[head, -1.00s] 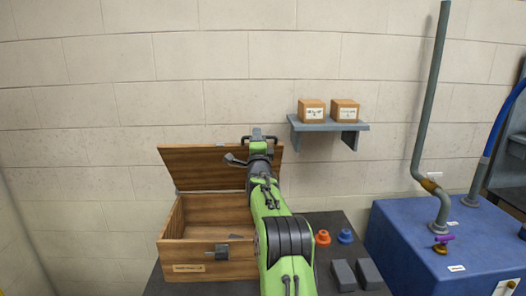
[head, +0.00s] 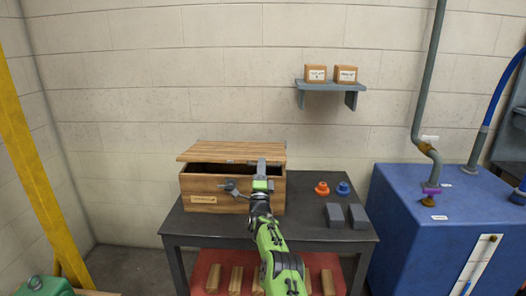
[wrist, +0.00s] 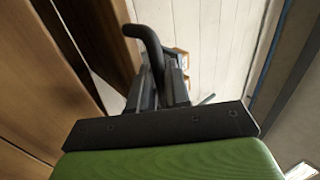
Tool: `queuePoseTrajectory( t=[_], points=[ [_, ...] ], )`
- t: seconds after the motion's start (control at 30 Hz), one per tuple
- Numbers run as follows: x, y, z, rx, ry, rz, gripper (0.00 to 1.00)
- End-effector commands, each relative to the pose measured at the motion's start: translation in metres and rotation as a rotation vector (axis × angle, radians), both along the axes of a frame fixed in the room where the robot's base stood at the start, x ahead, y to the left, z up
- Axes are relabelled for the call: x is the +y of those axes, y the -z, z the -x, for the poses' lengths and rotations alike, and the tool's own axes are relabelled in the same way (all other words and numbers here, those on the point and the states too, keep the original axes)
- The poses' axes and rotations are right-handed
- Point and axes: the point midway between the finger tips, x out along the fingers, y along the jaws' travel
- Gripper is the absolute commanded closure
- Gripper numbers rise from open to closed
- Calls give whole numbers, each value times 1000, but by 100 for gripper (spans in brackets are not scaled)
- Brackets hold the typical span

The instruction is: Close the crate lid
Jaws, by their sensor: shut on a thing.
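The wooden crate (head: 190,185) stands on the dark table at the left. Its wooden lid (head: 235,151) slants low over it, with a dark gap under its front edge. My gripper (head: 261,168) is at the front right of the lid, shut. In the wrist view my gripper (wrist: 165,88) is closed on a dark curved handle (wrist: 147,38), which looks like the lid's handle; the fingers partly hide the grip. Brown wood of the crate and lid fills the left of that view.
A blue cabinet (head: 420,235) stands further right. A wall shelf (head: 330,87) holds two small boxes.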

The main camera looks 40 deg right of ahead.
Motion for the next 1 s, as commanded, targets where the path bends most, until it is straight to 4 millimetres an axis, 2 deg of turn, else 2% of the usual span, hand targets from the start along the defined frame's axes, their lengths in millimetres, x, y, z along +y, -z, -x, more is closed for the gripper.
queuePoseTrajectory(
  t=[0.03,0.1,0.4,0.6,0.97,1.0],
  points=[
    [-1,15,0,8,4,-2,100],
    [-1,26,1,8,3,-3,100],
    [-1,56,1,12,3,-3,100],
    [-2,63,0,15,4,-4,100],
    [-2,62,0,15,4,-4,100],
    [-2,62,0,15,4,-4,83]
  ],
)
